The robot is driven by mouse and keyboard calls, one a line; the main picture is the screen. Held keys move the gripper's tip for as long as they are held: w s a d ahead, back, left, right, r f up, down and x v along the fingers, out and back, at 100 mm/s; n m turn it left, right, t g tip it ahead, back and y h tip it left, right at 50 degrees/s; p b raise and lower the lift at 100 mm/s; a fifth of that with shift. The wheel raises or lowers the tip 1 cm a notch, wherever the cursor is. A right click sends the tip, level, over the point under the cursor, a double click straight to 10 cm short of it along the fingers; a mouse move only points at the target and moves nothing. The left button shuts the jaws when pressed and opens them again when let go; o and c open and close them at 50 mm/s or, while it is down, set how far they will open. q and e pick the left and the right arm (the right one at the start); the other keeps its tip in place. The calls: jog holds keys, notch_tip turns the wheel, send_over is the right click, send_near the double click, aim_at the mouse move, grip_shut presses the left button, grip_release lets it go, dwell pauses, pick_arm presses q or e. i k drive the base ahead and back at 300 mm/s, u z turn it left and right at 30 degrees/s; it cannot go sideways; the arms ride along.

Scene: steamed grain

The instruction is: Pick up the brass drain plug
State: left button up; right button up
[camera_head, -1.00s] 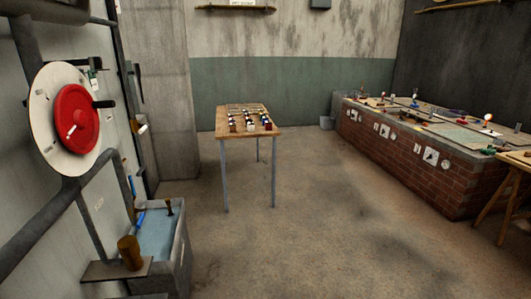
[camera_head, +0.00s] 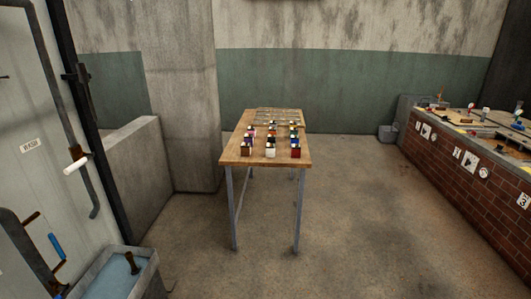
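A small dark brass-brown upright piece (camera_head: 131,263) stands in the grey water basin (camera_head: 149,272) at the lower left. It may be the brass drain plug, but it is too small and dark to be sure. The basin holds bluish water and is cut by the bottom edge of the view. Neither of my grippers is in view.
A brick-sided counter (camera_head: 461,174) runs along the right. At the left are a blue handle (camera_head: 56,247), a brown handle (camera_head: 31,217) and a white-tipped lever (camera_head: 75,166). Floor between table and counter is clear.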

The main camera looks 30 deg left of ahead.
aim_at(128, 256)
jog(key=u, duration=0.3)
jog(key=i, duration=1.8)
jog(key=u, duration=1.65)
jog(key=i, duration=1)
jog(key=u, duration=1.35)
jog(key=i, duration=0.25)
jog(key=u, duration=0.05)
